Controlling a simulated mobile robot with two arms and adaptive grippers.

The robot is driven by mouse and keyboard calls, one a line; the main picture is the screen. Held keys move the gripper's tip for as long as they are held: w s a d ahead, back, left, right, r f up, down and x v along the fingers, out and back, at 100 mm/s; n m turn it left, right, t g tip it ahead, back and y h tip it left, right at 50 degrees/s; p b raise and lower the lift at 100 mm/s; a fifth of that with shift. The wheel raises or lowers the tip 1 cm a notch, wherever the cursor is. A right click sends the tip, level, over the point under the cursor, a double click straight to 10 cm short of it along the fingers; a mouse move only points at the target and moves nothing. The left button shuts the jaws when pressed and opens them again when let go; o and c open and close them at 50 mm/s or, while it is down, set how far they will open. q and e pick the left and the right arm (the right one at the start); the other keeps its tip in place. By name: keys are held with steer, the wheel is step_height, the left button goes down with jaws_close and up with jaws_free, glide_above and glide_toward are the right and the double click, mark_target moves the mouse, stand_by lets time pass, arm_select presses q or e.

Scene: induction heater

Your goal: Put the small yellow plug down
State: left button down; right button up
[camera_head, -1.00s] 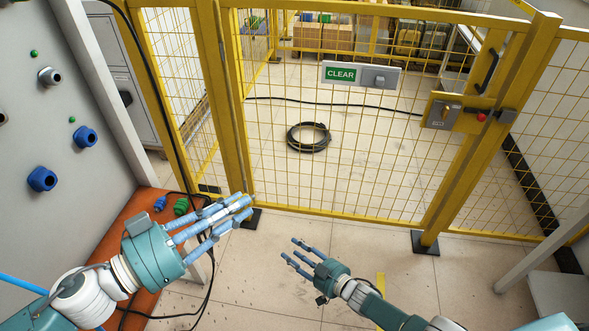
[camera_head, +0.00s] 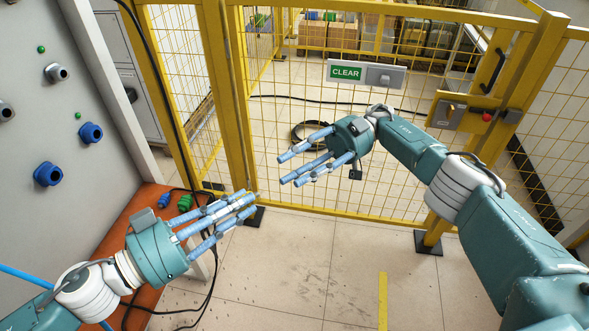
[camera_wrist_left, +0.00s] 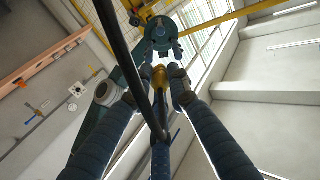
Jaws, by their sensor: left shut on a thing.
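My left gripper (camera_head: 240,211) is at the lower left, above the edge of the orange-brown bench. In the left wrist view its fingers (camera_wrist_left: 163,88) close around the small yellow plug (camera_wrist_left: 160,78), from which a black cable (camera_wrist_left: 130,62) seems to run. The plug is hidden by the fingers in the head view. My right gripper (camera_head: 312,168) is in front of the gate with its fingers spread and nothing seen between them. It also shows, beyond the plug, in the left wrist view (camera_wrist_left: 160,38).
A blue plug (camera_head: 163,201) and a green plug (camera_head: 185,202) lie on the orange-brown bench (camera_head: 150,215). A grey panel (camera_head: 60,110) with blue sockets stands at left. A yellow mesh gate (camera_head: 400,150) with a CLEAR sign (camera_head: 345,72) closes the back. The floor in front is clear.

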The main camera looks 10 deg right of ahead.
steer(key=shift+g, duration=0.3)
steer(key=x, duration=1.1)
steer(key=shift+s+a, duration=0.25)
steer(key=shift+s, duration=0.1)
jaws_close()
arm_select(q)
steer(key=c, duration=1.6)
jaws_free()
steer(key=shift+o, duration=0.2)
steer(key=shift+a, duration=0.1)
